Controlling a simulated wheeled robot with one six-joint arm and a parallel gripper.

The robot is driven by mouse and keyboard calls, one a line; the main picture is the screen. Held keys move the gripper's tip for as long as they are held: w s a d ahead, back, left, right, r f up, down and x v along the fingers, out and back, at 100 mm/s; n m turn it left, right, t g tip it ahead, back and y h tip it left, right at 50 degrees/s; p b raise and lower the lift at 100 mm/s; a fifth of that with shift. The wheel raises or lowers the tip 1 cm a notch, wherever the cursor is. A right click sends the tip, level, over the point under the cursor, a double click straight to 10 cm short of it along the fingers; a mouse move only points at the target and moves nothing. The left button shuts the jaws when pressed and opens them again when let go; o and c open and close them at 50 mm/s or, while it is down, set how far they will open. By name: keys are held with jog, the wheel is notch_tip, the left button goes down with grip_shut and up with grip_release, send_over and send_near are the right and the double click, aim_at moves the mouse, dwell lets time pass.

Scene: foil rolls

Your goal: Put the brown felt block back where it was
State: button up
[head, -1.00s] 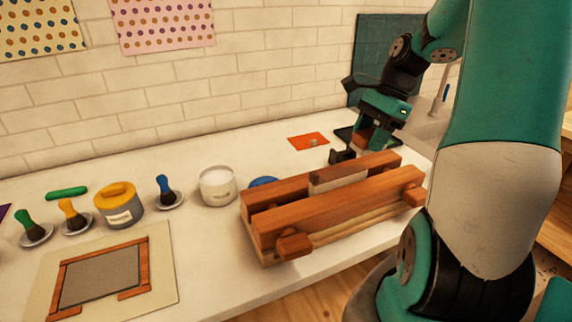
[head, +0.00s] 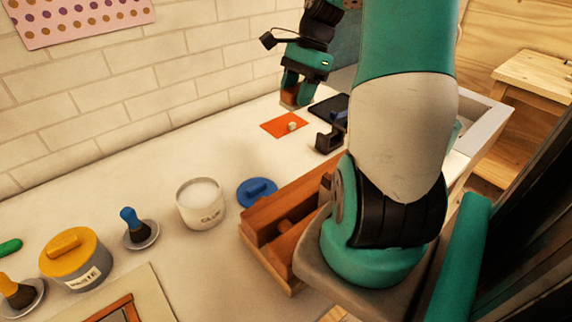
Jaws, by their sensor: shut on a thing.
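The brown felt block (head: 289,98) is between the fingers of my gripper (head: 297,93), in the upper middle of the head view. The gripper is shut on it and points down. The fingers partly hide the block. It shows just beyond the orange sheet (head: 274,128), left of the dark flat pad (head: 322,109). I cannot tell whether the block touches the counter.
A small pale piece (head: 291,126) sits on the orange sheet. A black holder (head: 328,140) stands to its right. A wooden press (head: 262,236), a white tub (head: 201,207) and a blue lid (head: 257,192) are nearer. My arm hides part of the press.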

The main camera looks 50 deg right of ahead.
aim_at(290, 172)
notch_tip(290, 172, down, 20)
jog(key=shift+p, duration=0.3)
jog(key=shift+f, duration=0.1)
jog(key=o, duration=0.9)
